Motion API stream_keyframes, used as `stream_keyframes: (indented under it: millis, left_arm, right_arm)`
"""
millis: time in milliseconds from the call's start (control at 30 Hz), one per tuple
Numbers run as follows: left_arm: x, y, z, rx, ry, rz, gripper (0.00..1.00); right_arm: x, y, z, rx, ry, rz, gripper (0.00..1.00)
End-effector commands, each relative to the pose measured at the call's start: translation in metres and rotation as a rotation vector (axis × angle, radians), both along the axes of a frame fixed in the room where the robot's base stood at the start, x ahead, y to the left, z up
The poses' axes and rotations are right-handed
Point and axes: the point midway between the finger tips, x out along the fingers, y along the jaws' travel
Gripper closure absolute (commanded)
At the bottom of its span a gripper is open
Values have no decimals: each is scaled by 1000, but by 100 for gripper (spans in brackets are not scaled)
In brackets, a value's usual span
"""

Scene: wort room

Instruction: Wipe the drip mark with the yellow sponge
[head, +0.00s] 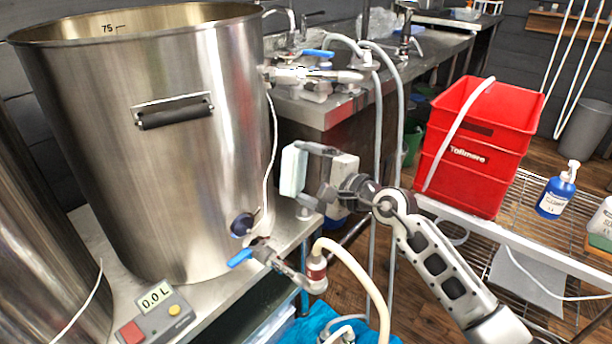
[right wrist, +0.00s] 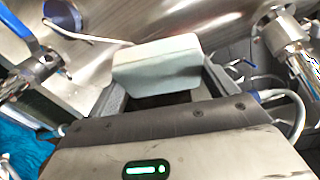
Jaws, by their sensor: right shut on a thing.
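My right gripper (head: 312,168) is shut on a pale mint-white, sponge-like block (head: 292,171), not a yellow one. It holds the block in front of the right side of the large steel kettle (head: 170,190). In the right wrist view the block (right wrist: 157,63) sits between the finger tips (right wrist: 160,88), with the kettle's shiny wall (right wrist: 190,22) behind it. I cannot tell whether the block touches the wall. I cannot make out a drip mark or a yellow sponge. My left gripper is not in view.
A blue-handled valve (head: 258,256) with a hose is below the gripper, and another valve (head: 310,75) is above. A white cable runs down the kettle's side. A meter (head: 155,315) stands at its foot. A red crate (head: 480,145) and blue bottle (head: 556,190) stand right.

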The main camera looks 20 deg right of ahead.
Motion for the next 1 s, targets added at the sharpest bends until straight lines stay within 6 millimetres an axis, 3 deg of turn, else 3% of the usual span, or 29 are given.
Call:
stream_keyframes:
  millis: [400, 1000]
  left_arm:
    - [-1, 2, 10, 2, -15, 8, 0]
    - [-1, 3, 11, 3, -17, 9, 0]
  right_arm:
    - [24, 35, 2, -1, -1, 3, 36]
    - [29, 42, 1, -5, 1, 3, 36]
